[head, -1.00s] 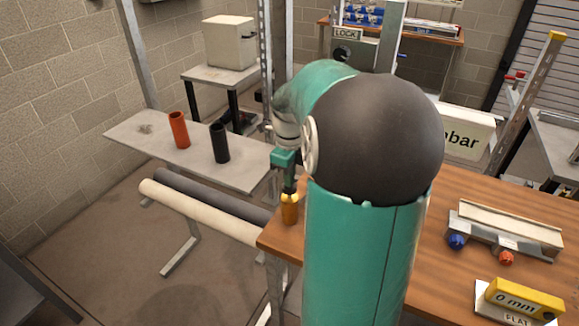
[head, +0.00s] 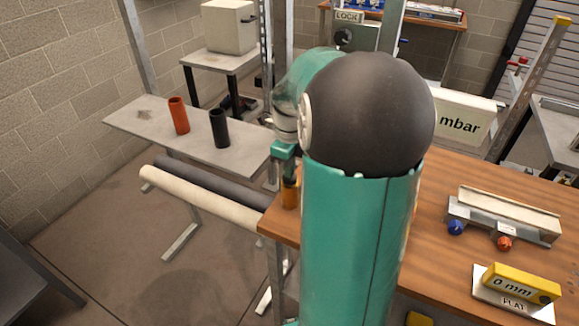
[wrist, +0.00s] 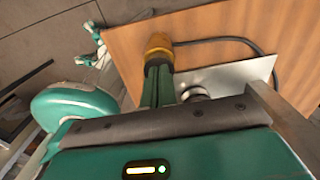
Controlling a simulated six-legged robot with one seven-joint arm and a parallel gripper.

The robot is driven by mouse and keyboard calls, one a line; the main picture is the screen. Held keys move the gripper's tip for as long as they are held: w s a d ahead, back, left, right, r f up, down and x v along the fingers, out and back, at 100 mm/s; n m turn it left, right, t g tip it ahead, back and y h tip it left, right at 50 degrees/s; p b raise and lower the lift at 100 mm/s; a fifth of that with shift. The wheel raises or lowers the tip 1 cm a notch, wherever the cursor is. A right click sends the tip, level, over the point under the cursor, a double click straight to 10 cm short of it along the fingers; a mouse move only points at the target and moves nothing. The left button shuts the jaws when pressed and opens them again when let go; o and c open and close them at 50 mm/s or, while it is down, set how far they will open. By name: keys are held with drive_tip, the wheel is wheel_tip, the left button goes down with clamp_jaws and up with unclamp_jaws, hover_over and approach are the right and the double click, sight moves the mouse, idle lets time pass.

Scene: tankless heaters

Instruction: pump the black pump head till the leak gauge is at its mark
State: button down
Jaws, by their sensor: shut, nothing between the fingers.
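An orange-yellow pump body (head: 290,193) stands at the left corner of the wooden bench and also shows in the wrist view (wrist: 158,43). A dark hose leads from it. My gripper (head: 289,174) is shut, directly above the body and very near or touching its top. In the wrist view the green fingers (wrist: 158,68) end at a dark band over the orange part. The band may be the black pump head, mostly hidden by the fingers. A white gauge box (head: 462,118) marked "mbar" stands behind my arm. Its reading is hidden.
A yellow "0 mm" gauge (head: 520,284) on a "FLAT" plate and a metal fixture with blue and red knobs (head: 503,217) are on the right of the bench (head: 445,180). Orange (head: 178,116) and black (head: 219,128) tubes stand on a grey table. Pale and dark pipes lie below.

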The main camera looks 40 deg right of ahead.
wheel_tip(320, 180, up, 14)
idle(0.4)
drive_tip(key=shift+f, duration=0.1)
idle(0.5)
